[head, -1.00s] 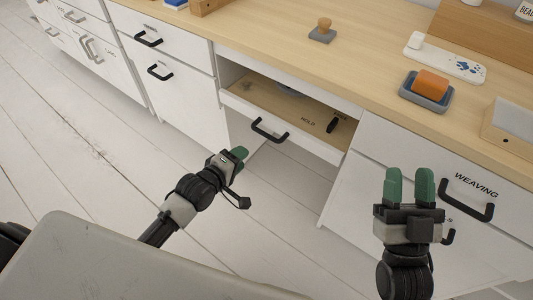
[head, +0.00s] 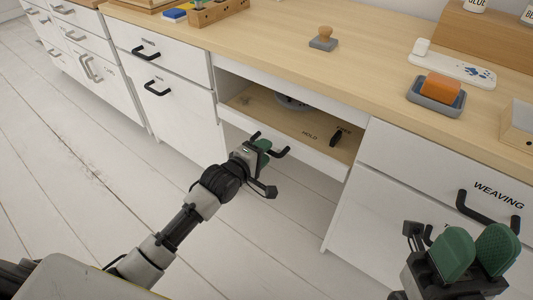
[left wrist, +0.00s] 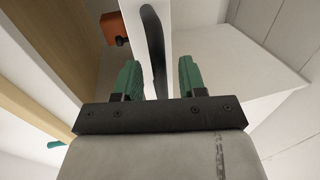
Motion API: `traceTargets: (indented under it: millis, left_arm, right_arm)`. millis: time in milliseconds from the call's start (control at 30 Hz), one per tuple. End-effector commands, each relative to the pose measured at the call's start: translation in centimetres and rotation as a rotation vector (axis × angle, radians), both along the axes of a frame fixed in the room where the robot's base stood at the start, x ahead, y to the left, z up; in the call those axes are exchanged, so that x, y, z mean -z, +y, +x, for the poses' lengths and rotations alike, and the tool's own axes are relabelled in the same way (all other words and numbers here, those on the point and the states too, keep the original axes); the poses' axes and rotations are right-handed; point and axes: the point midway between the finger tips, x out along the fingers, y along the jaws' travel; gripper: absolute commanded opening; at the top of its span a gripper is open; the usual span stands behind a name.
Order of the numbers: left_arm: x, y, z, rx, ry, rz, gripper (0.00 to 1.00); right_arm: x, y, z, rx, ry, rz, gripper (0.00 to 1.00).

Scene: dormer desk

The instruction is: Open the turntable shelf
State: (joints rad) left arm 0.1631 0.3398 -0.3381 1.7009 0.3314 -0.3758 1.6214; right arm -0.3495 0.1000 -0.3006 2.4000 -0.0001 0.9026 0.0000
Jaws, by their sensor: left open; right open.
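The turntable shelf (head: 318,155) is a wooden board with a white front, partly pulled out below the desk top. Part of a round grey turntable (head: 291,103) shows at its back, under the desk edge. The shelf's black bar handle (head: 282,153) is partly hidden by my left gripper (head: 262,148). In the left wrist view the handle (left wrist: 153,45) runs between the two green fingers of my left gripper (left wrist: 159,78), which are open around it. My right gripper (head: 476,250) is open and empty, low at the right, in front of the weaving drawer.
The weaving drawer (head: 500,180) with its black handle is at the right. Closed drawers (head: 165,62) stand left of the shelf. A stamp (head: 324,40), an orange block in a grey tray (head: 428,102) and a white board (head: 460,70) lie on the desk. Floor in front is clear.

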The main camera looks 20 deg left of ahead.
Motion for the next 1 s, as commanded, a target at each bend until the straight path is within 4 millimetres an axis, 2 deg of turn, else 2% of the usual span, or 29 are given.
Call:
traceTargets:
  millis: [133, 467, 500, 767, 1000]
  left_arm:
    - [0.4, -0.5, 1.3, 0.000, -0.001, 0.001, 0.41]
    - [0.4, -0.6, 1.7, 0.000, 0.000, 0.001, 0.41]
    - [0.4, -0.6, 1.7, 0.000, 0.000, 0.001, 0.39]
    - [0.4, -0.6, 1.7, 0.000, 0.000, 0.001, 0.00]
    - [0.4, -0.6, 1.7, 0.000, 0.000, 0.001, 0.00]
  right_arm:
    - [0.8, 0.0, 0.0, 0.000, 0.002, -0.001, 0.43]
    - [0.8, 0.0, 0.0, 0.000, 0.003, -0.001, 0.43]
    - [0.8, 0.0, 0.0, 0.000, 0.003, -0.001, 0.43]
    - [0.8, 0.0, 0.0, 0.000, 0.003, -0.001, 0.43]
    - [0.8, 0.0, 0.0, 0.000, 0.003, -0.001, 0.43]
